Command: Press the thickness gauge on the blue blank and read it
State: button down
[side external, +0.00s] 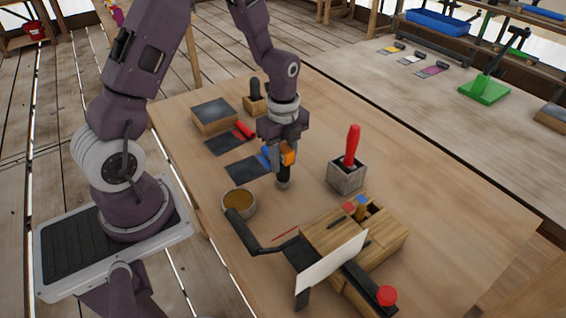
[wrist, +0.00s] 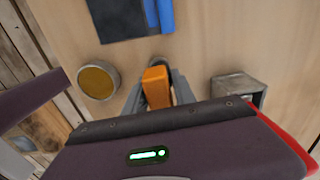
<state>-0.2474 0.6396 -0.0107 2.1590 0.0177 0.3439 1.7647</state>
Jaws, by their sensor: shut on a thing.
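My gripper (side external: 284,150) is shut on an orange thing with a dark round lower end, which looks like the thickness gauge (side external: 288,158). In the wrist view the gauge (wrist: 157,88) sits between the two grey fingers (wrist: 158,95), its dark end pointing down at the table. No reading on the gauge can be made out.
A round tin (side external: 238,203) stands left of the gauge. A grey block with a red-handled tool (side external: 352,145) stands right. A red blank (side external: 245,130) and mat (side external: 225,144) lie behind. A wooden box (side external: 385,240) and white card (side external: 330,262) stand in front.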

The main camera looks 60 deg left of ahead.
jog(key=r, duration=0.6)
jog(key=a+r, duration=0.1)
jog(key=r, duration=0.1)
jog(key=shift+s+r, duration=0.1)
jog(key=shift+r, duration=0.3)
jog(key=s+a+f+n, duration=0.1)
jog(key=s+a+n, duration=0.35)
jog(key=a, duration=0.45)
jog(key=shift+m, duration=0.25)
jog(key=shift+s+a+f, duration=0.1)
jog(key=shift+s+f, duration=0.1)
jog(key=shift+f, duration=1.15)
jog(key=shift+s+a+f, duration=0.1)
jog(key=shift+s+f, duration=0.05)
jog(key=shift+f, duration=1.15)
jog(key=shift+f, duration=0.2)
jog(key=shift+f, duration=1.25)
